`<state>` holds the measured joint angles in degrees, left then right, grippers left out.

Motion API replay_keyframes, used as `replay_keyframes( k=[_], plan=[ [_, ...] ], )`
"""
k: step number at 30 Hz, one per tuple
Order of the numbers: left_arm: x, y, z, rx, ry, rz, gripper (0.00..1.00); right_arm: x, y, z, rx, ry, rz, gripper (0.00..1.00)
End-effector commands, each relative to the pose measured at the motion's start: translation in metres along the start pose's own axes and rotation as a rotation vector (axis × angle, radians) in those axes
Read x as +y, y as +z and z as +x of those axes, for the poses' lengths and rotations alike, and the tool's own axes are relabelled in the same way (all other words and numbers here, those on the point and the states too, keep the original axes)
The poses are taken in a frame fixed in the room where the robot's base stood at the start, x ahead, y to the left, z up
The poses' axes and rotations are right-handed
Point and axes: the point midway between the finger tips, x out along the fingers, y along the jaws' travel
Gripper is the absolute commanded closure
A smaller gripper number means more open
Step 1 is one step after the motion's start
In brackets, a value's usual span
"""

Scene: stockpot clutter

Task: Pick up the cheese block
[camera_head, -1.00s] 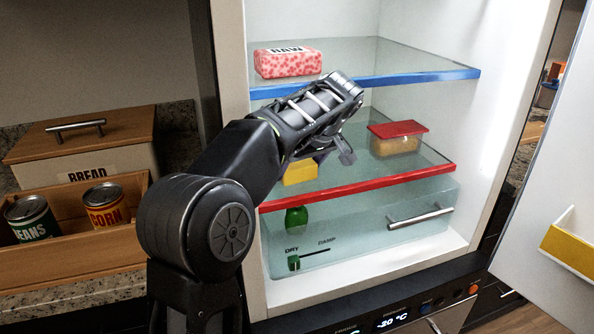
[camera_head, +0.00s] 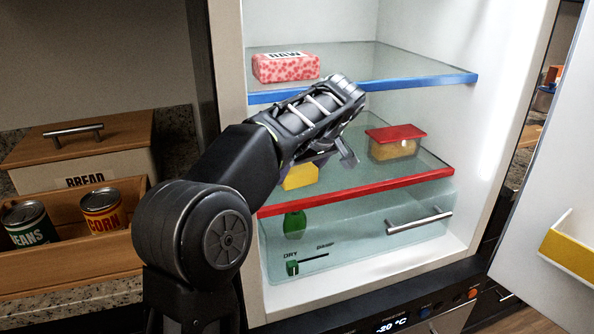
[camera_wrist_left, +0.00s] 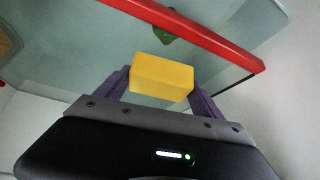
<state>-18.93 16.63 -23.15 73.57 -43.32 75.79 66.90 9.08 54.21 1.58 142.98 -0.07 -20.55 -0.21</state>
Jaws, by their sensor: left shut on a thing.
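The yellow cheese block (camera_head: 300,177) is on the left side of the fridge, over the glass shelf with the red front edge. In the left wrist view the block (camera_wrist_left: 161,78) sits between the two purple fingers of my left gripper (camera_wrist_left: 162,90), which is shut on it. In the head view my left gripper (camera_head: 322,160) hides part of the block. I cannot tell whether the block touches the shelf. My right gripper is not in view.
A red-lidded container (camera_head: 396,150) stands on the same shelf to the right. A pink meat pack (camera_head: 286,68) lies on the blue-edged shelf (camera_head: 420,84) above. A clear drawer (camera_head: 345,245) is below. The open fridge door (camera_head: 560,150) stands at the right.

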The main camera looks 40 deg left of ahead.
Motion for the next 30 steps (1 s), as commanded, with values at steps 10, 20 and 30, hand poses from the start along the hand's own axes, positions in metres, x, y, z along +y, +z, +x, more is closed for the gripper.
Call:
replay_keyframes(
  k=[10, 20, 30],
  plan=[
    [0.0, 0.047, -0.03, 0.002, 0.004, 0.003, 0.86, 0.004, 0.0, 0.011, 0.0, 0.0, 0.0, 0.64],
    [0.0, 0.101, -0.072, 0.001, 0.002, 0.006, 0.86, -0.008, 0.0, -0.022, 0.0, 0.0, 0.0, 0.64],
    [0.0, 0.141, -0.093, 0.001, 0.001, 0.001, 0.86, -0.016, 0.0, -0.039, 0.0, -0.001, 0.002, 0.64]
  ],
)
